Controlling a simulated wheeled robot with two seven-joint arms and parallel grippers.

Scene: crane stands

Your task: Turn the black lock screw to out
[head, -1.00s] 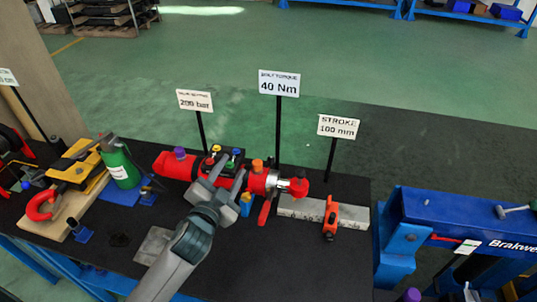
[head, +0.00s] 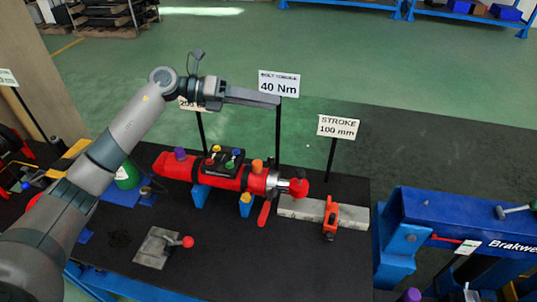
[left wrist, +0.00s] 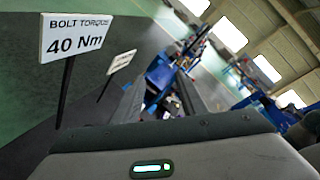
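A red cylinder (head: 205,170) lies on the black bench top in the head view, with a black block of coloured knobs (head: 222,162) on it. Right of it, an orange slider (head: 331,217) sits across a grey scale bar (head: 297,207). My left gripper (head: 279,98) is raised above the bench, pointing right beside the 40 Nm sign (head: 278,83). Its fingers show edge-on, so the gap is unclear. It touches none of the bench parts. My right gripper is out of view.
A metal plate with a red-ball lever (head: 187,242) lies at the front left. A blue Brakwell press frame (head: 440,215) stands at the right. The 100 mm sign (head: 338,127) stands behind the scale bar. Black bench top is bare at front centre.

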